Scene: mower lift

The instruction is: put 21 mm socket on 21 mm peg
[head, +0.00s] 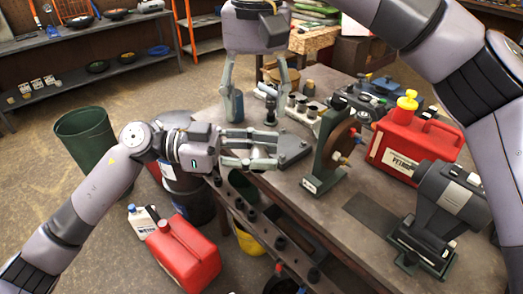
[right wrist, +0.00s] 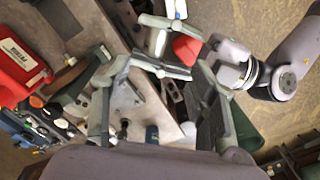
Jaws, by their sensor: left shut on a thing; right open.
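My left gripper (head: 268,150) reaches in over the table's near left corner. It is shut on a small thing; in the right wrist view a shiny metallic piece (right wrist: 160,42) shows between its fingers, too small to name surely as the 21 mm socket. My right gripper (head: 254,119) is open above the table, just beyond the left one, fingers pointing down. A dark upright piece (head: 270,107) stands by its right finger, and a blue cylinder (head: 237,106) by its left finger. Several small cups or sockets (head: 302,103) stand in a row to the right. No size marking or 21 mm peg is readable.
A grey plate (head: 293,147) lies by the left gripper. A green stand with a brown wheel (head: 333,150), a red petrol can (head: 408,140) and a grey machine (head: 440,205) occupy the right. A rail with dark knobs (head: 252,215) runs along the table's front. A red canister (head: 183,255) is on the floor.

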